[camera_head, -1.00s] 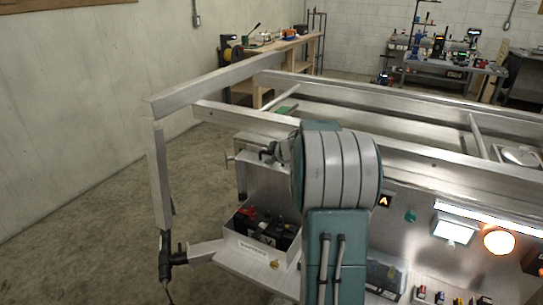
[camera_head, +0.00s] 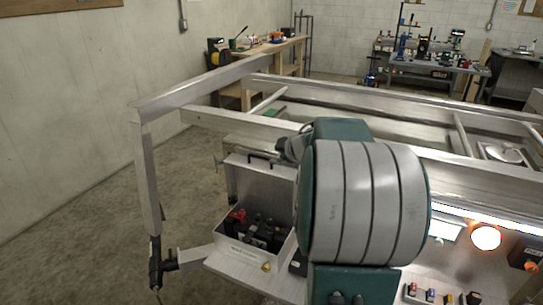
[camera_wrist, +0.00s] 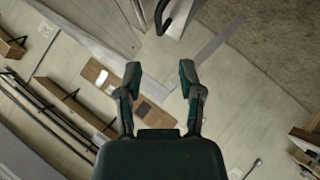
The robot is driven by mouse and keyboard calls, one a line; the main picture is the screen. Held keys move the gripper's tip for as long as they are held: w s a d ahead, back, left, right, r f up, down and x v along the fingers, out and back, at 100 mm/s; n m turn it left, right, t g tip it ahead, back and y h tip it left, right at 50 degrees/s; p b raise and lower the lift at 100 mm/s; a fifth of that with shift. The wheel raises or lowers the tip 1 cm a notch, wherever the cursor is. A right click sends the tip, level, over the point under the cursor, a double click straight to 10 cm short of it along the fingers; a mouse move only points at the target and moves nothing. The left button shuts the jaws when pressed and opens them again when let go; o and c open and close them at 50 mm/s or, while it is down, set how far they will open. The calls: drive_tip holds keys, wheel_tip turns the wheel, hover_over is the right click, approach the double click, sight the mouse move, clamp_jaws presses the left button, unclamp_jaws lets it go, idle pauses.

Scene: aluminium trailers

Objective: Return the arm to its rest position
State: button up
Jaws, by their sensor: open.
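My gripper (camera_wrist: 160,78) is in the wrist view, with its two dark green fingers spread apart and nothing between them. Behind the fingers the wrist view shows a pale wall, tilted in the picture. In the head view my arm (camera_head: 370,200), with a grey-banded green joint, stands large in front of the trailer at right of centre. The gripper itself cannot be made out in the head view. The arm hides part of the trailer's panel behind it.
The aluminium trailer frame (camera_head: 200,84) spans the view close behind my arm. An open metal box (camera_head: 250,250) with dark and red items sits at its near left. Workbenches (camera_head: 445,70) stand at the back. Bare floor (camera_head: 75,225) lies left.

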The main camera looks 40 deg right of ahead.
idle(0.5)
drive_tip(key=s+a+r+m+t+h, duration=0.1)
drive_tip(key=a+r+m+h, duration=0.4)
drive_tip(key=a+r, duration=0.5)
drive_tip(key=s+a+f+m+g+y, duration=0.1)
drive_tip(key=s+a+f+g+y, duration=0.2)
drive_tip(key=s+a+f, duration=0.3)
drive_tip(key=s+a+f+m+g+y, duration=0.1)
drive_tip(key=s+a+f+g+y, duration=0.2)
drive_tip(key=s+a, duration=1.1)
drive_tip(key=a+f, duration=0.3)
drive_tip(key=a, duration=0.2)
drive_tip(key=shift+s+f+m+y, duration=0.15)
drive_tip(key=shift+s+m+y, duration=0.05)
drive_tip(key=shift+m+y, duration=0.2)
drive_tip(key=shift+d, duration=0.2)
